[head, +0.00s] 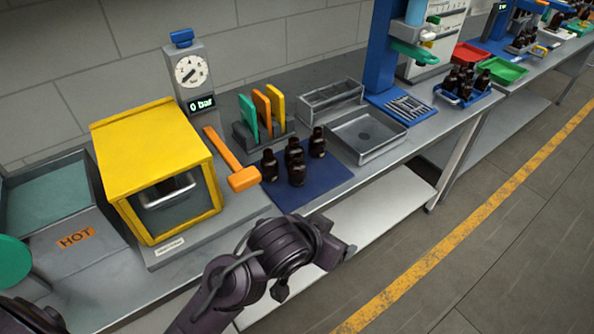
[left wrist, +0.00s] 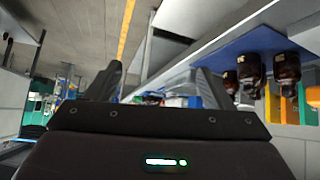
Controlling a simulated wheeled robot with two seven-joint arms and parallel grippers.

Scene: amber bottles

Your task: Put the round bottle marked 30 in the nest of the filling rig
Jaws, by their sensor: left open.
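Several dark amber bottles (head: 297,169) stand close together on a blue mat (head: 325,180) on the bench. Their marks are too small to read in the head view, so I cannot tell which is marked 30. The left wrist view shows some of them tilted at the right (left wrist: 249,72), with small unreadable labels. My left gripper (head: 346,250) is in front of the bench edge, apart from the bottles. Its two fingers (left wrist: 158,86) are spread and empty. A blue column with a green arm (head: 413,52) appears to be the filling rig; its nest is not clearly visible. My right gripper is out of view.
A yellow oven (head: 150,150), an orange mallet (head: 232,165) and a rack of coloured plates (head: 262,120) stand left of and behind the bottles. A grey basin (head: 365,136) lies right of the mat. A blue crate of bottles (head: 481,97) stands farther right.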

